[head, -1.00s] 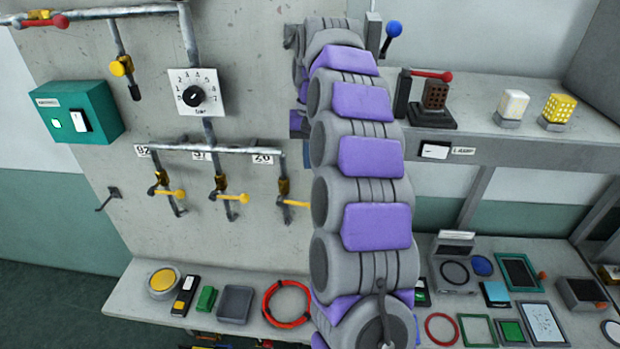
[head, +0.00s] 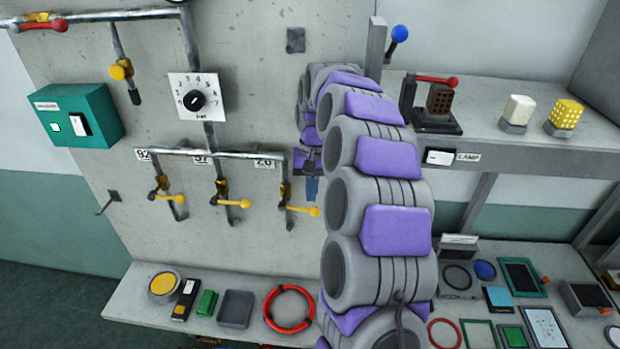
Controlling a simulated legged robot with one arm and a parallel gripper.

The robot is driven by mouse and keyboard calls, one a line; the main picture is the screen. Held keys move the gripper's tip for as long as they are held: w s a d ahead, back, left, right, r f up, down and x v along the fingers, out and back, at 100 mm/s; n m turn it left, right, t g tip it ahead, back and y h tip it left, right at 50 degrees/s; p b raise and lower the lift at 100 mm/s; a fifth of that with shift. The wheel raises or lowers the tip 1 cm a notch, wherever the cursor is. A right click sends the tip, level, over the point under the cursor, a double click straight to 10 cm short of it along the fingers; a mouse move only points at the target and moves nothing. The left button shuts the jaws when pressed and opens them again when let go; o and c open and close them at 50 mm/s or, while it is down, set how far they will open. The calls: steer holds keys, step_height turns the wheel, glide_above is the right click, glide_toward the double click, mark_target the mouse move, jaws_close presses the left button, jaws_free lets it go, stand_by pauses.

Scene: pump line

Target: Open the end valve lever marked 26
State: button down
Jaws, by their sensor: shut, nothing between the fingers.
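The pipe manifold on the grey panel carries three small valves under labels. The right-hand label (head: 264,162), which seems to read 26, sits by the valve (head: 285,192) at the pipe's right end. That valve's yellow lever (head: 302,210) points right, crosswise to its vertical pipe, with a round knob at its tip. My gripper (head: 312,190) is shut and empty, seen small and partly behind my arm. It appears just above the lever's knob in the picture. I cannot tell the depth gap between them.
Two like valves with yellow levers, the middle one (head: 232,203) and the left one (head: 168,197), hang close by. A dial (head: 195,100) is above, a green switch box (head: 76,116) at left. A red ring (head: 289,309) lies on the ledge below.

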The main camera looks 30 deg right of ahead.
steer(key=shift+f, duration=0.6)
